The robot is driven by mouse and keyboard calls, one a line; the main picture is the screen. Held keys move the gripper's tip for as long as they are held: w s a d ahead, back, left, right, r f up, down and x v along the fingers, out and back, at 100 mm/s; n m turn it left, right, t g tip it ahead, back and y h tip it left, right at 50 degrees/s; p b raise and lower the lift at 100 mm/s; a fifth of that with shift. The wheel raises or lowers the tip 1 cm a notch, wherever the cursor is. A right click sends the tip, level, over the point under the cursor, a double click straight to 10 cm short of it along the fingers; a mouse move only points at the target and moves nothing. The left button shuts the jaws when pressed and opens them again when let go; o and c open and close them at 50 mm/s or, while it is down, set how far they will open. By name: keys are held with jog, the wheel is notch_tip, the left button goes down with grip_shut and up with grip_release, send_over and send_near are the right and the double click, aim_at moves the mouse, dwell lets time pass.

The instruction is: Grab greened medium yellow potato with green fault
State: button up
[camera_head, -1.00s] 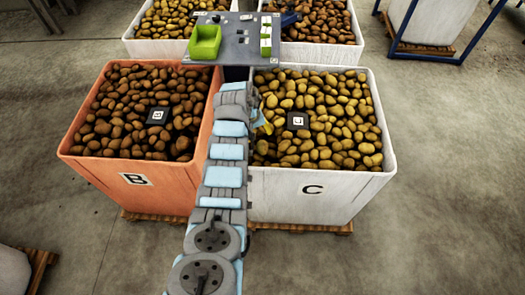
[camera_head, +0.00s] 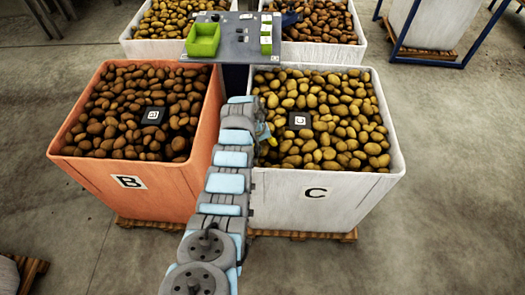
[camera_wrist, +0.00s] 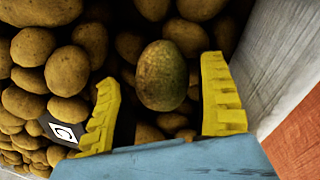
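A greenish yellow potato (camera_wrist: 162,76) lies among other potatoes in the wrist view, between the two yellow fingers. My gripper (camera_wrist: 165,100) is open, with one finger on each side of this potato and a gap left on both sides. In the head view my gripper (camera_head: 264,133) is at the left edge of the white crate C (camera_head: 252,190), largely hidden by my arm. The greenish potato cannot be made out in the head view.
A black-and-white marker tag (camera_head: 299,120) lies on the potatoes in crate C and shows in the wrist view (camera_wrist: 62,131). The crate's pale wall (camera_wrist: 275,65) is close to the right finger. Orange crate B (camera_head: 190,185) stands left; a grey panel with a green tray (camera_head: 203,40) stands behind.

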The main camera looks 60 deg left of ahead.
jog(key=shift+o, duration=0.3)
jog(key=shift+d+f, duration=0.1)
jog(key=shift+f, duration=0.25)
jog(key=shift+s, duration=0.2)
jog(key=c, duration=0.8)
jog(key=shift+w, duration=0.15)
jog(key=shift+c, duration=1.3)
jog(key=shift+w+r, duration=0.1)
jog(key=shift+w, duration=0.05)
jog(key=shift+r, duration=0.1)
